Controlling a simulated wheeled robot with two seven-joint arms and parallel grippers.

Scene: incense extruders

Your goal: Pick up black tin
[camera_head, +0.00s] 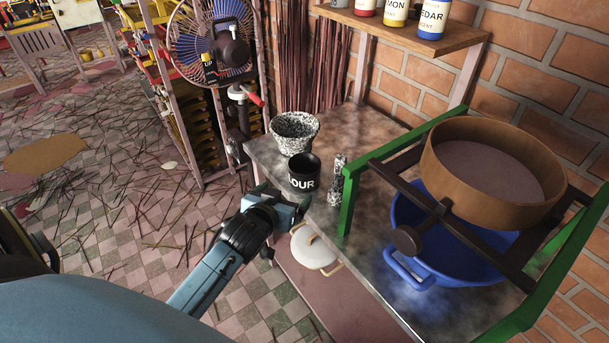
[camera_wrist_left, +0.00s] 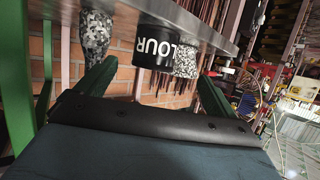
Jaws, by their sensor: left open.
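The black tin (camera_head: 304,172) has white lettering that ends in "OUR". It stands upright near the front edge of the worktop (camera_head: 366,240), between a speckled mortar and a speckled pestle. My left gripper (camera_head: 281,197) is open and empty at the worktop edge, just in front of the tin and apart from it. In the left wrist view the scene is upside down; the tin (camera_wrist_left: 152,46) shows beyond and between the two spread fingers (camera_wrist_left: 156,88). My right gripper is not in view.
The speckled mortar (camera_head: 294,131) stands behind the tin, and the pestle (camera_head: 338,180) stands close to its right. A green frame (camera_head: 347,205) holds a wooden sieve (camera_head: 490,172) over a blue basin (camera_head: 440,250). A white lidded pot (camera_head: 315,250) sits below the worktop edge.

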